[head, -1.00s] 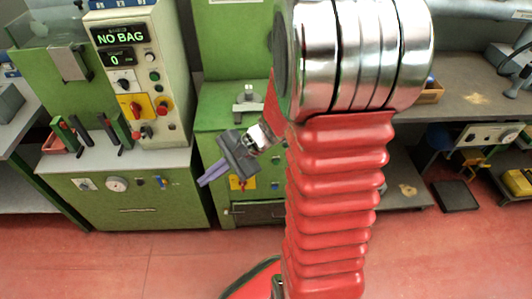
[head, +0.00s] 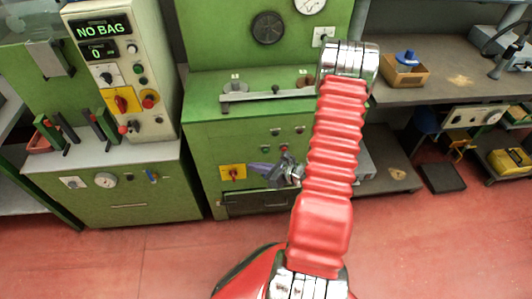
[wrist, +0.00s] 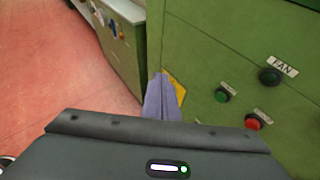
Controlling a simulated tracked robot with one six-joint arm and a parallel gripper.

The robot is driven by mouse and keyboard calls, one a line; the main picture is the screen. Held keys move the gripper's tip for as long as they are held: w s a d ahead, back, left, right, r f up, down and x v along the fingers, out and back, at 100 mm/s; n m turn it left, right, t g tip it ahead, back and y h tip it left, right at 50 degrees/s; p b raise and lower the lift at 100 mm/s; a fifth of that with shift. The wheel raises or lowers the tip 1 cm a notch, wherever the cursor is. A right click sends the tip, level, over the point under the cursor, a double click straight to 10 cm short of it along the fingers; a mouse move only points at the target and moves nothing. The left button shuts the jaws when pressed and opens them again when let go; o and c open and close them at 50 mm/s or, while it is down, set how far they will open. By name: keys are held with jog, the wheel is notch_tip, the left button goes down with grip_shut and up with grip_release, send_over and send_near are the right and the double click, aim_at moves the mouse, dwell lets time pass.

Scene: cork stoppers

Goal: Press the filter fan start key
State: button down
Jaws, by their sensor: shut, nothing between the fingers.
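A green button (wrist: 222,95) and a red button (wrist: 253,121) sit on the green cabinet front (wrist: 215,50), below a dark knob labelled FAN (wrist: 270,75). The small labels by the two buttons are unreadable. My gripper (wrist: 160,80) is shut and empty, its purple-grey fingers left of the green button and apart from it. In the head view my gripper (head: 254,166) is in front of the lower part of the middle green cabinet, just right of a yellow plate with a red switch (head: 233,172). Whether the fingers touch the cabinet cannot be told.
The yellow plate is partly hidden behind my fingers in the wrist view. A cream control panel reading NO BAG (head: 103,30) stands at left. A metal bar (head: 268,95) lies along the cabinet's ledge. A bench with a wooden box (head: 405,75) is at right. Red floor (head: 130,260) is open in front.

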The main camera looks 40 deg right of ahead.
aim_at(266, 152)
jog(key=s+d+f+m+h, duration=0.3)
jog(key=s+d+f+m, duration=0.1)
jog(key=f, duration=0.3)
jog(key=shift+d, duration=0.4)
jog(key=shift+f, duration=0.1)
jog(key=w+d, duration=0.5)
jog(key=w, duration=0.2)
jog(key=shift+w, duration=0.15)
dwell(1.9)
jog(key=shift+w+d, duration=0.15)
jog(key=shift+w, duration=0.15)
jog(key=shift+w+d, duration=0.3)
jog(key=shift+w, duration=0.05)
dwell(1.2)
jog(key=shift+s+a, duration=0.5)
jog(key=shift+s, duration=0.2)
